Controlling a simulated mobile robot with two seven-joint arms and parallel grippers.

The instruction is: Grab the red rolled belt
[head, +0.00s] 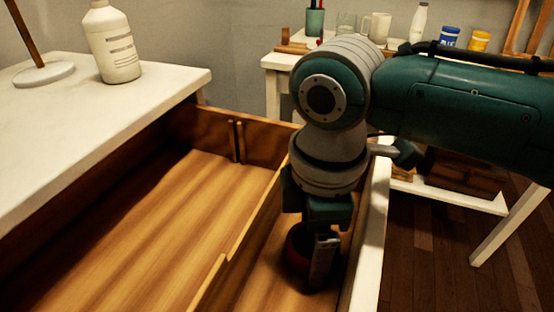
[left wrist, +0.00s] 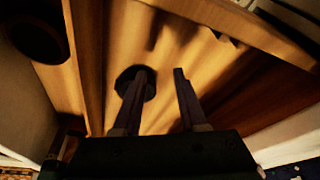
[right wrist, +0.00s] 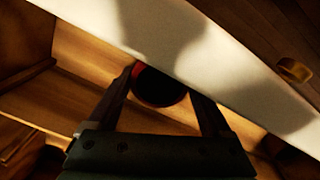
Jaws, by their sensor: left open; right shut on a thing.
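The red rolled belt (head: 297,252) is in the narrow right compartment of the open wooden drawer (head: 190,205). My right gripper (head: 318,262) reaches down into that compartment and is shut on the belt, hiding part of it. In the right wrist view the belt (right wrist: 160,88) shows dark with a red rim between the two fingers (right wrist: 163,90). My left gripper does not show in the head view. In the left wrist view its fingers (left wrist: 160,82) are apart, over a wooden surface with a dark round thing (left wrist: 127,80) by the left finger; I cannot tell what it is.
A divider (head: 245,235) splits the drawer; the large left compartment looks empty where visible. The drawer's white front (head: 368,250) runs close beside my right gripper. A white bottle (head: 112,45) stands on the white top (head: 150,82). A table with cups stands behind.

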